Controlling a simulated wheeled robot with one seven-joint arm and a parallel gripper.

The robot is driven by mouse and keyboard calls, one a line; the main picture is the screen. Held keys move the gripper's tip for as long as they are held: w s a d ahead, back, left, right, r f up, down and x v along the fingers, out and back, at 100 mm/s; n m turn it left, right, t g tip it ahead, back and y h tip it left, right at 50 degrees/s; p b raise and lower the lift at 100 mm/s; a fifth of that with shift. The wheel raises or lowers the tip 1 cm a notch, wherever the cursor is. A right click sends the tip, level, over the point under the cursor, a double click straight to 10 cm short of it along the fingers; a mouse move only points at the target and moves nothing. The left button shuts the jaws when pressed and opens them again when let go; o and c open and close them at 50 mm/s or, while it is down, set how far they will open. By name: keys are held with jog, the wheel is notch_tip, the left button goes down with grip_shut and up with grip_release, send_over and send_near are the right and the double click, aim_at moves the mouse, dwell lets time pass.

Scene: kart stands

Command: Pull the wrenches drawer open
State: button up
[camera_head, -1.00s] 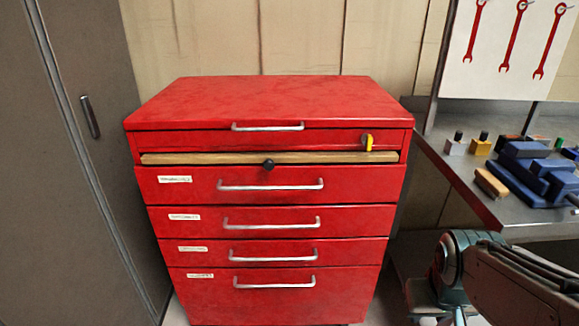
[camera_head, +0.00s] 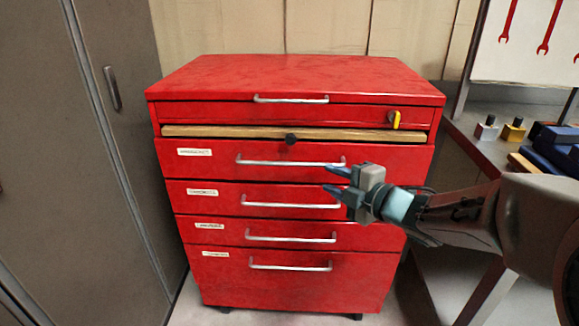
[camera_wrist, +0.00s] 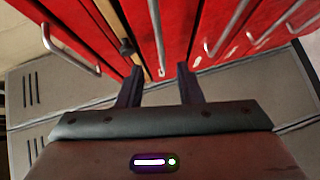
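The red cabinet (camera_head: 300,78) has several labelled drawers with silver bar handles. The labels are too blurred to read, so I cannot tell which is the wrenches drawer. The top labelled drawer (camera_head: 215,168) is shut, with its handle (camera_head: 291,162). The drawers below, with a second handle (camera_head: 290,205) and third handle (camera_head: 290,239), are shut too. My gripper (camera_head: 331,180) is open and empty, in front of the right ends of the upper handles. In the wrist view, the top labelled drawer's handle (camera_wrist: 157,35) lines up between the fingertips (camera_wrist: 160,70), apparently ahead of them.
Above the drawers are a wooden board (camera_head: 230,132) with a black knob (camera_head: 291,139), a yellow latch (camera_head: 394,119) and the lid handle (camera_head: 290,99). A grey locker (camera_head: 95,150) stands left. A workbench (camera_head: 468,140) with blocks stands right. Floor in front looks clear.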

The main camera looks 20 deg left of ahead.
aim_at(290, 165)
jog(key=shift+n+g+y, duration=0.3)
jog(key=shift+n, duration=0.1)
jog(key=x, duration=0.4)
jog(key=b+x, duration=0.1)
jog(key=x, duration=0.4)
jog(key=b+x, duration=0.1)
jog(key=x, duration=0.4)
jog(key=shift+s+a, duration=0.3)
jog(key=shift+s, duration=0.05)
jog(key=shift+r, duration=0.1)
grip_shut()
